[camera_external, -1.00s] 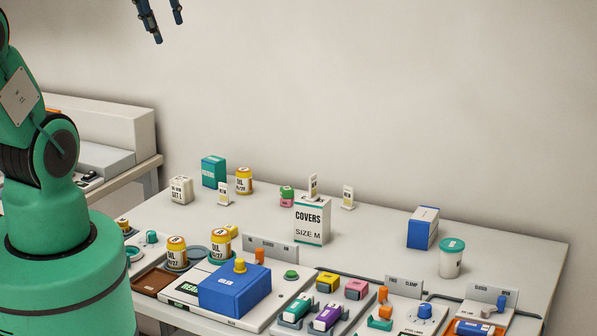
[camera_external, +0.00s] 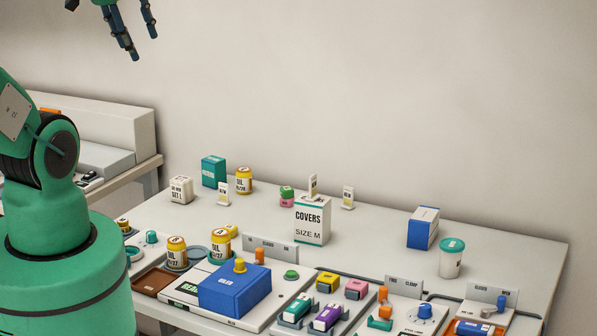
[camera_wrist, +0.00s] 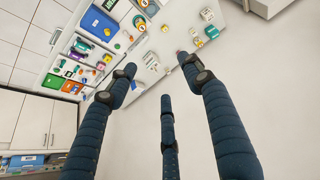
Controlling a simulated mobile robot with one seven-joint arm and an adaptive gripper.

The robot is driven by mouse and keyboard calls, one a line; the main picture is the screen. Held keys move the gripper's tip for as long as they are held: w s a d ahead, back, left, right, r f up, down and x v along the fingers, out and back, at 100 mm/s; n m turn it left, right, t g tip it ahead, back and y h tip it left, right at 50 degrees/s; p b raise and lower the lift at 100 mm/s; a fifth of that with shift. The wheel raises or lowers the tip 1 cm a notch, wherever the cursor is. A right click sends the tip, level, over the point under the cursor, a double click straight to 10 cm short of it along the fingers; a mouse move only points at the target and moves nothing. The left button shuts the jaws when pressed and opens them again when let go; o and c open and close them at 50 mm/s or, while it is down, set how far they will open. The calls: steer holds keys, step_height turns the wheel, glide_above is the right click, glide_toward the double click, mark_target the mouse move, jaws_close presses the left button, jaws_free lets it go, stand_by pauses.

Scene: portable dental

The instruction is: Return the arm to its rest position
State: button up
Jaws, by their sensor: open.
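My gripper (camera_external: 140,45) is at the top left of the external view, high above the table and partly cut off by the frame's top edge. Its dark blue fingers are spread, with nothing between them. In the wrist view my gripper (camera_wrist: 160,80) shows three fingers apart and empty, with the table far beyond their tips. My green arm stands at the left of the external view.
The white table (camera_external: 385,240) carries a blue box (camera_external: 235,291), a COVERS box (camera_external: 312,221), yellow-lidded jars (camera_external: 177,254), a teal-lidded cup (camera_external: 451,258) and several small coloured blocks. A side bench (camera_external: 110,125) stands behind my arm. The air around the gripper is clear.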

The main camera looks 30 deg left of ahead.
step_height(320, 180, down, 9)
steer(key=b, duration=0.8)
steer(key=shift+b, duration=0.4)
